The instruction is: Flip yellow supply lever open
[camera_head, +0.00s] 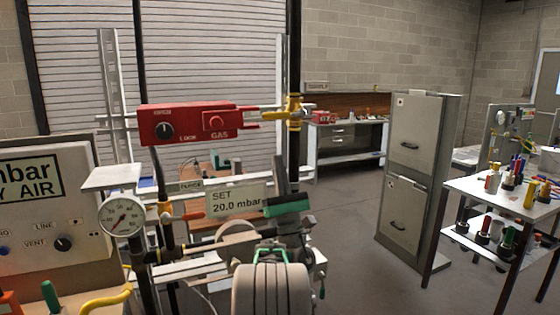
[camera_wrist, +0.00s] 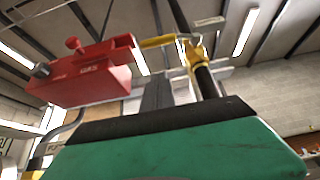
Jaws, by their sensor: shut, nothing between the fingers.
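The yellow supply lever (camera_head: 274,116) is a short bar pointing left from a yellow valve fitting (camera_head: 295,108) on a dark upright pipe. It lies roughly level, next to the red GAS box (camera_head: 188,124). The lever also shows in the wrist view (camera_wrist: 158,41), with the fitting at its right. My gripper (camera_head: 278,160) is shut and empty, its dark grey fingers pointing up below the lever. In the wrist view the fingertips (camera_wrist: 157,84) appear below the lever, with a visible gap in the picture. The depth between them is hard to tell.
A "SET 20.0 mbar" sign (camera_head: 237,201) and a pressure gauge (camera_head: 122,215) are left of my gripper. A control panel (camera_head: 45,210) stands at far left. A filing cabinet (camera_head: 412,140) and a tool cart (camera_head: 500,190) stand at right, with open floor before the cabinet.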

